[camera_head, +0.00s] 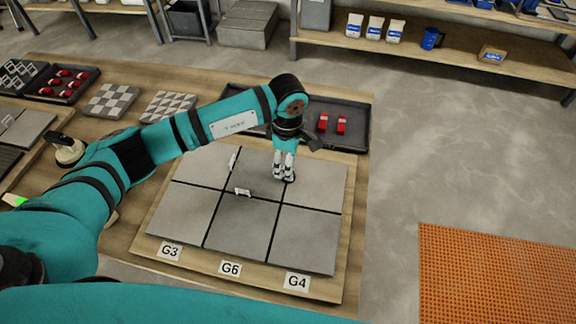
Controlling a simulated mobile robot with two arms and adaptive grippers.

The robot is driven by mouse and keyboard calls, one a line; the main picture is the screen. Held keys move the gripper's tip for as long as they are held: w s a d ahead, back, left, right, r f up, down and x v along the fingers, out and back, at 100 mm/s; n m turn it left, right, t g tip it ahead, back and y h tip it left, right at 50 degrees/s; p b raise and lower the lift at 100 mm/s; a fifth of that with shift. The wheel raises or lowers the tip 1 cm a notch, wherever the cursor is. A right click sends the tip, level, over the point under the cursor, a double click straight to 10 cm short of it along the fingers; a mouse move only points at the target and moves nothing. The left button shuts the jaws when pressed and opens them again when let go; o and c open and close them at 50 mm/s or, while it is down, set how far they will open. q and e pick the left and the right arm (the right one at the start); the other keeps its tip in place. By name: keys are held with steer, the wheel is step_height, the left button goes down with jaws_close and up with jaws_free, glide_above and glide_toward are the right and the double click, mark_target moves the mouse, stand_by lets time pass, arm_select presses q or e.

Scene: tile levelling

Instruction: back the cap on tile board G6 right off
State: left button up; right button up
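The label G6 (230,268) sits at the middle of the front edge of a wooden board (190,275) with grey tiles in two rows. A white clip (232,161) stands in the back-row joint on the left, and another white clip (243,192) lies at the joint between the rows. My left gripper (284,178) points down at the back-row joint on the right, its fingertips close to the tiles. The fingers hide what is between them, and no cap shows there. My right gripper is out of view.
Labels G3 (169,252) and G4 (297,281) flank G6. A dark tray (361,112) behind the board holds red caps (323,122). Another tray with red pieces (64,84) and patterned tiles (110,101) lie at the left. An orange mat (500,275) is on the floor at right.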

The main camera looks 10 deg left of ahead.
arm_select(q)
steer(key=shift+f, duration=1.9)
jaws_close()
